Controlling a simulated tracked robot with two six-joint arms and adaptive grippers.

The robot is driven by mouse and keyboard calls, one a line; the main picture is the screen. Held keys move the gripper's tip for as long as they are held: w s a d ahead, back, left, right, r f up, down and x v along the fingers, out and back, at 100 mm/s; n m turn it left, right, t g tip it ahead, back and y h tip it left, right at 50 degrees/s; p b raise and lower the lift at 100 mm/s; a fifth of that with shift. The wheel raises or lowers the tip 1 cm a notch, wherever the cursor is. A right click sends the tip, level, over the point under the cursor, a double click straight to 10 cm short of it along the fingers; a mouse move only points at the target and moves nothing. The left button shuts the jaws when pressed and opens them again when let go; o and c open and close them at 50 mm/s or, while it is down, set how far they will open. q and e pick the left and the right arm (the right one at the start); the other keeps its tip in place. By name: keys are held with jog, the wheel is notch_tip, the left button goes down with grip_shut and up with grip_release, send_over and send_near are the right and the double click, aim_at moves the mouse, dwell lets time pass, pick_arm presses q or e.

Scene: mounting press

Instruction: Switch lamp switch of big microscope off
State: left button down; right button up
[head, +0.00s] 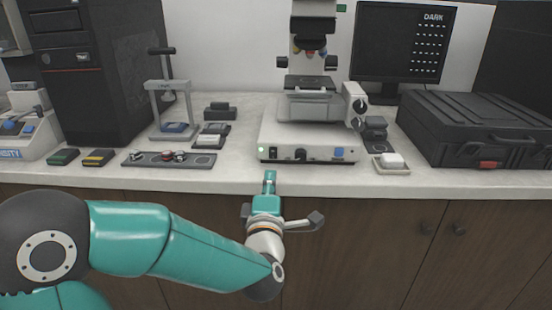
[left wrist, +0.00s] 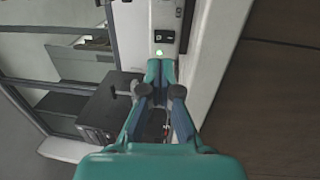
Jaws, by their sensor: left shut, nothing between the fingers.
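The big microscope (head: 310,135) stands on the counter with its white base facing me. A small black switch (head: 272,153), probably the lamp switch, sits at the left of the base's front panel, and a green light (head: 261,150) glows beside it. In the left wrist view, the switch (left wrist: 163,36) and the green light (left wrist: 159,52) lie just beyond my fingertips. My left gripper (head: 270,177) is shut and empty, in front of the base and just below the switch. It also shows in the left wrist view (left wrist: 161,68). I cannot tell whether it touches the panel. My right gripper is out of view.
A black knob (head: 300,154) and a blue button (head: 339,153) are farther right on the panel. A grey tray (head: 205,160) with small parts lies left of the base. A black case (head: 475,128) stands right, below a monitor (head: 402,40) reading "DARK".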

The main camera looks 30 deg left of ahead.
aim_at(273, 152)
pick_arm(q)
jog(key=x, duration=0.8)
jog(key=shift+w+p, duration=0.1)
jog(key=shift+p, duration=0.2)
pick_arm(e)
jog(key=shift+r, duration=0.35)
